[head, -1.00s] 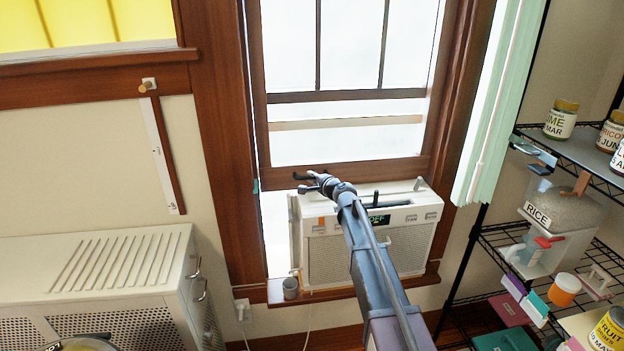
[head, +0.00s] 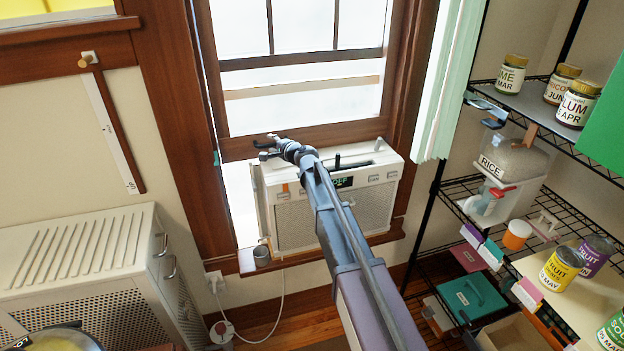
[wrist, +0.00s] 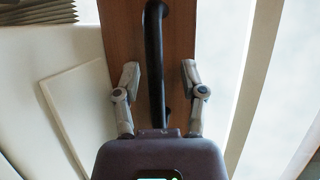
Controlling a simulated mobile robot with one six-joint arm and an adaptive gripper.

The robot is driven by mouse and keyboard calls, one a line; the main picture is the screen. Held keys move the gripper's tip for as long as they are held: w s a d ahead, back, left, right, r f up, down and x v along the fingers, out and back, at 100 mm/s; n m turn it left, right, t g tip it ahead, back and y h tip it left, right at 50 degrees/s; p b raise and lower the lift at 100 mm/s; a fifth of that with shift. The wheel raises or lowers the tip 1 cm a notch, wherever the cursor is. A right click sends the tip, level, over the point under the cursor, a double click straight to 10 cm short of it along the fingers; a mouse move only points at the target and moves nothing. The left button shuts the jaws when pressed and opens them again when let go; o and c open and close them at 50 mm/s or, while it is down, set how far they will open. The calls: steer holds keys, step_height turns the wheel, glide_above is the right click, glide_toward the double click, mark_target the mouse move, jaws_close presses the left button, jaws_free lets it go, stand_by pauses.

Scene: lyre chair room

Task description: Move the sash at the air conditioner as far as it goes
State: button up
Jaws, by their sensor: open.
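The wood-framed window sash (head: 345,131) is down, its bottom rail just above the white air conditioner (head: 375,203) on the sill. A black bar handle (wrist: 154,60) is fixed to the brown wooden rail (wrist: 122,35) in the wrist view. My gripper (head: 268,148) is at the left part of the sash rail in the head view. In the wrist view my gripper (wrist: 160,66) is open, with one finger on each side of the handle. Both fingers stand apart from the handle. The handle is hidden behind my gripper in the head view.
A wire shelf (head: 520,100) with jars stands at the right. A pale cabinet (head: 75,250) stands at the lower left. A green curtain (head: 445,90) hangs right of the window.

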steer(key=p, duration=1.3)
glide_toward(261, 106)
steer(key=shift+x, duration=2.3)
steer(key=p+v, duration=0.2)
steer(key=v, duration=1.2)
steer(key=s+d+f+n+g+h+b, duration=0.1)
steer(key=s+d+f+n+g+h, duration=0.1)
steer(key=s+f+n+g, duration=0.2)
steer(key=s+d+f+n+g+h+b, duration=0.1)
steer(key=s+d+f+n+g, duration=0.2)
steer(key=s+f, duration=0.6)
steer(key=shift+s+d+n+g+h, duration=0.25)
steer(key=shift+s+n+g+h, duration=0.25)
steer(key=shift+s+n, duration=0.85)
steer(key=shift+s+m, duration=0.35)
steer(key=w+a+r+m+t+y, duration=0.2)
steer(key=w+r+m+t, duration=0.2)
steer(key=w+r, duration=0.2)
steer(key=w+a+r+m+t+y, duration=0.2)
steer(key=w+a+r+m+t, duration=0.1)
steer(key=w, duration=0.7)
step_height(261, 106, up, 3)
steer(key=shift+w+f+m+t, duration=0.1)
steer(key=shift+w+m+t, duration=0.3)
steer(key=shift+m, duration=0.6)
